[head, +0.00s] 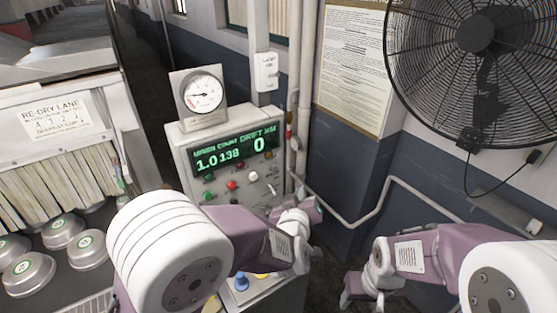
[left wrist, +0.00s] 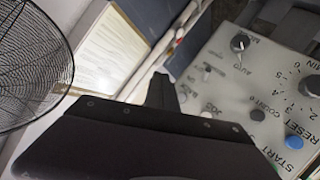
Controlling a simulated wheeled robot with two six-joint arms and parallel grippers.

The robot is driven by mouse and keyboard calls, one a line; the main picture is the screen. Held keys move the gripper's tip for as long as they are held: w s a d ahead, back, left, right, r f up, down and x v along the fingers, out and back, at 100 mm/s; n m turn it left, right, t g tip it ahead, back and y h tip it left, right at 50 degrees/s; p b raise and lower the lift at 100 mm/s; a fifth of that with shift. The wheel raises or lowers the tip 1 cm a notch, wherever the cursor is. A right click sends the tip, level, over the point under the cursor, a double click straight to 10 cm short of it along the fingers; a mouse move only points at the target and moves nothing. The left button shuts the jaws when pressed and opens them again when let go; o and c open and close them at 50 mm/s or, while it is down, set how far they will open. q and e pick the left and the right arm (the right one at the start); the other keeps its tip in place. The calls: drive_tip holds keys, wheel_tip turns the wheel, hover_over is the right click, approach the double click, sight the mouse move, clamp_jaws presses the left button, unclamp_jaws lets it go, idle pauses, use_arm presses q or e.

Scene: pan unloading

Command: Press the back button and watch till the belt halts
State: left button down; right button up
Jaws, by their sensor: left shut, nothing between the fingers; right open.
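Below the display are a red button (head: 231,185), a white button (head: 253,176) and a green button (head: 208,197). My left arm hides part of the console. My right gripper (head: 360,292) is open at lower right, away from the console.
Round metal pans (head: 62,231) sit at the left below the re-dry rack (head: 60,115). A dial gauge (head: 203,94) tops the console. A blue button (head: 241,283) shows low beneath my left arm. Pipes (head: 300,100) and a caged fan (head: 480,60) are on the wall.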

sight(274, 169)
use_arm(q)
drive_tip(key=w+a+b, duration=0.2)
drive_tip(key=w+a, duration=0.3)
drive_tip(key=w, duration=0.1)
drive_tip(key=shift+w+a, duration=0.3)
drive_tip(key=shift+w, duration=0.05)
use_arm(e)
drive_tip(key=shift+s+a+f, duration=0.15)
drive_tip(key=shift+s+f, duration=0.05)
drive_tip(key=shift+f, duration=0.9)
use_arm(q)
drive_tip(key=shift+s, duration=0.1)
drive_tip(key=shift+a, duration=0.1)
use_arm(e)
drive_tip(key=shift+f, duration=0.1)
idle(0.8)
use_arm(q)
drive_tip(key=shift+w+a+b, duration=0.15)
drive_tip(key=shift+w+b, duration=0.2)
drive_tip(key=shift+w, duration=0.05)
use_arm(e)
drive_tip(key=shift+f, duration=0.1)
